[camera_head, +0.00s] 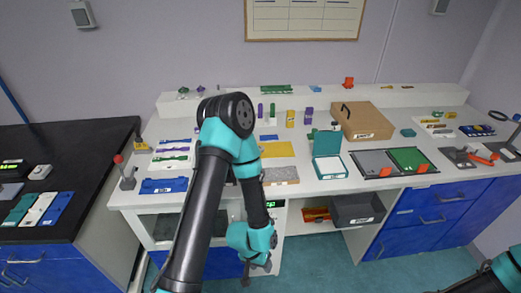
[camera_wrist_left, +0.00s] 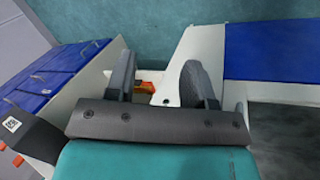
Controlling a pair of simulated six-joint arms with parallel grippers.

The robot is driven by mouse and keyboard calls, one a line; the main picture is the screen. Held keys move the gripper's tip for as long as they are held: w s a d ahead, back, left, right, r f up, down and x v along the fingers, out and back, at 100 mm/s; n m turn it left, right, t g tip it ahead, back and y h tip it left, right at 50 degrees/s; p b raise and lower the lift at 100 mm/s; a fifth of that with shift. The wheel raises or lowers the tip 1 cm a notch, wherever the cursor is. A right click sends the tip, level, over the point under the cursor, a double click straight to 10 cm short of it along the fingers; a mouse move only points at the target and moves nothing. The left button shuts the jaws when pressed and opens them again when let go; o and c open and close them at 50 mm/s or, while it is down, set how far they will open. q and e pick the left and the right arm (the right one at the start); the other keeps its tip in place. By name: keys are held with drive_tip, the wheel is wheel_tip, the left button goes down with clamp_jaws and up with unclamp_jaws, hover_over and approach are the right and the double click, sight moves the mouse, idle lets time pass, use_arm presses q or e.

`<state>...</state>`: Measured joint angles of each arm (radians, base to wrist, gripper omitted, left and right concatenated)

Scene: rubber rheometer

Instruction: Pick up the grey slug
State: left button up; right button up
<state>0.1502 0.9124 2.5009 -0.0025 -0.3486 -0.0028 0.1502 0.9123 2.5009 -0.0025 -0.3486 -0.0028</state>
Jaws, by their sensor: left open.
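My left gripper (camera_head: 258,266) hangs low in front of the bench, below the worktop edge, with its arm crossing the middle of the head view. In the left wrist view its two dark fingers (camera_wrist_left: 160,80) are apart, with nothing held between them. I cannot pick out the grey slug with certainty in either view; it may be too small or hidden behind my left arm. A speckled grey slab (camera_head: 280,175) lies on the worktop just right of my arm. Only part of my right arm shows at the bottom right corner; its gripper is out of view.
The white bench holds a yellow mat (camera_head: 278,149), a teal open box (camera_head: 328,167), a cardboard box (camera_head: 366,120), and grey (camera_head: 376,162) and green (camera_head: 410,160) trays. A lever with a red knob (camera_head: 119,160) stands at left. A dark bin (camera_head: 357,208) sits below the worktop.

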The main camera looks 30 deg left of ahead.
use_arm(q)
drive_tip(key=shift+o, duration=0.4)
drive_tip(key=o, duration=0.3)
drive_tip(key=shift+w, duration=0.1)
